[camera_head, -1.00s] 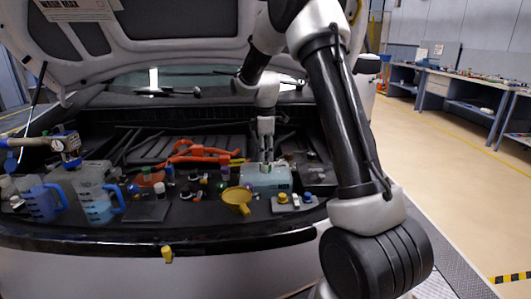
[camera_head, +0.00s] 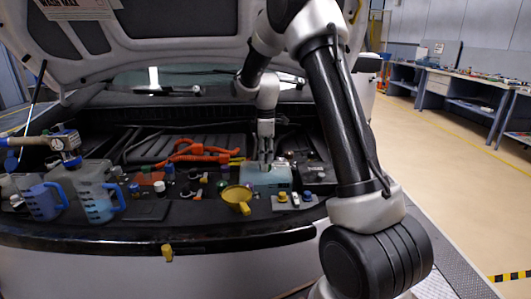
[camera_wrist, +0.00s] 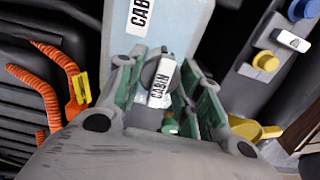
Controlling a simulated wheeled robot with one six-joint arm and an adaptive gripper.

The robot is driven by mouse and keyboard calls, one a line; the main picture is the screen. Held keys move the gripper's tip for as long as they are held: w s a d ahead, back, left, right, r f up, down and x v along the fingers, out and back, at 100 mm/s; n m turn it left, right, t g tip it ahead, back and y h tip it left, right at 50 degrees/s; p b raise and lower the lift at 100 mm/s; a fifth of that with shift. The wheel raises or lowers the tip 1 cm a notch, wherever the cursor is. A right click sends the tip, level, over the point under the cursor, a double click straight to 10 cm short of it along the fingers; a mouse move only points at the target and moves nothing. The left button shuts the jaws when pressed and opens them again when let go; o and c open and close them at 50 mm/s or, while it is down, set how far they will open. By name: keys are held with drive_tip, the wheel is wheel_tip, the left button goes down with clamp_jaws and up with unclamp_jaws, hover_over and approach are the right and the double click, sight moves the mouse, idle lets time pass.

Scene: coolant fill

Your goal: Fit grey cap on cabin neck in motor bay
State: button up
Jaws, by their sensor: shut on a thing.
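My gripper (camera_head: 266,156) points down over the light blue tank (camera_head: 267,180) in the motor bay. In the wrist view, the gripper's green-padded fingers (camera_wrist: 160,82) are shut on the dark grey cap (camera_wrist: 150,69), which has a white tag reading CABIN. The cap is over the tank (camera_wrist: 177,28), which bears another CABIN label. The cabin neck is hidden beneath the cap and fingers, so I cannot tell whether the cap is seated.
A yellow funnel (camera_head: 238,196) stands just left of the tank's front. A grey plate (camera_head: 298,201) with yellow and blue caps lies to the right. Orange cables (camera_head: 195,151) run behind left. The raised hood is overhead.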

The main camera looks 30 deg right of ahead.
drive_tip(key=shift+f, duration=0.85)
drive_tip(key=o, duration=1)
wheel_tip(320, 180, up, 12)
